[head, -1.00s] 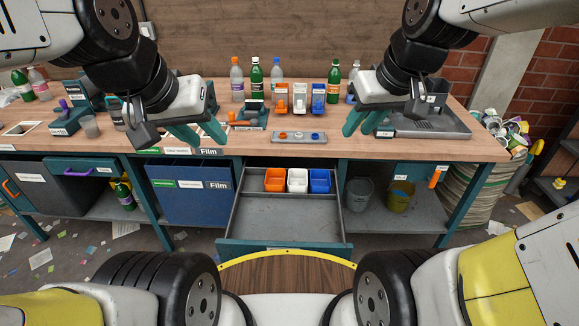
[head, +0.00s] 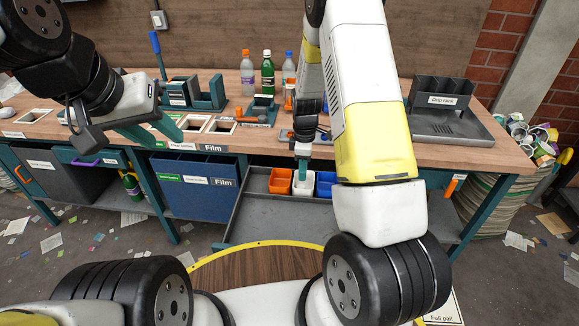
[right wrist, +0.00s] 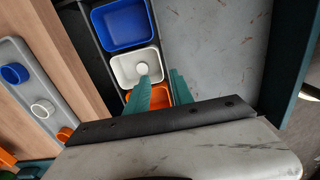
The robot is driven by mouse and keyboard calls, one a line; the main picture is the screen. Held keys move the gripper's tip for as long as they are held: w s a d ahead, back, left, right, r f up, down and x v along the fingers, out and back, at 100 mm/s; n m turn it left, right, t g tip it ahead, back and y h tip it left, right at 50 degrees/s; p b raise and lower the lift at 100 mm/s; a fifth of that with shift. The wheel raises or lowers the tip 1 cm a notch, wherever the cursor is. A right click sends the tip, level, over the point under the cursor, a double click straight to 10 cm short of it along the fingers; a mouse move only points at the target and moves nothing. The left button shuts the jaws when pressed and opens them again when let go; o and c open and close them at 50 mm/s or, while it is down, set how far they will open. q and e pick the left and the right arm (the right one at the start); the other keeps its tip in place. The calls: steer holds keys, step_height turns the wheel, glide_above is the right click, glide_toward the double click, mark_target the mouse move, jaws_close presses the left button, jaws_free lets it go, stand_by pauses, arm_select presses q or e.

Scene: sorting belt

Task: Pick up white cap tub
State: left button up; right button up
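The white tub (head: 303,190) sits in the open drawer between an orange tub (head: 280,181) and a blue tub (head: 325,181). In the right wrist view the white tub (right wrist: 124,71) holds a small round white cap (right wrist: 142,68). My right gripper (head: 303,163) points down at the white tub. In its wrist view the right gripper (right wrist: 161,76) is open, one fingertip over the tub's inside and the other beyond its right wall; I cannot tell whether they touch it. My left gripper (head: 160,130) is open and empty above the bench's left part.
The drawer's front compartment (head: 270,215) is bare. On the bench stand bottles (head: 267,75), a drip rack (head: 445,115) and a strip with coloured rings (right wrist: 38,95). A blue film bin (head: 195,190) hangs left of the drawer.

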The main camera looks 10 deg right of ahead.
mark_target(308, 191)
step_height(308, 191, down, 8)
steer(key=shift+d+f, duration=0.1)
stand_by(0.4)
steer(key=shift+c, duration=0.2)
jaws_close()
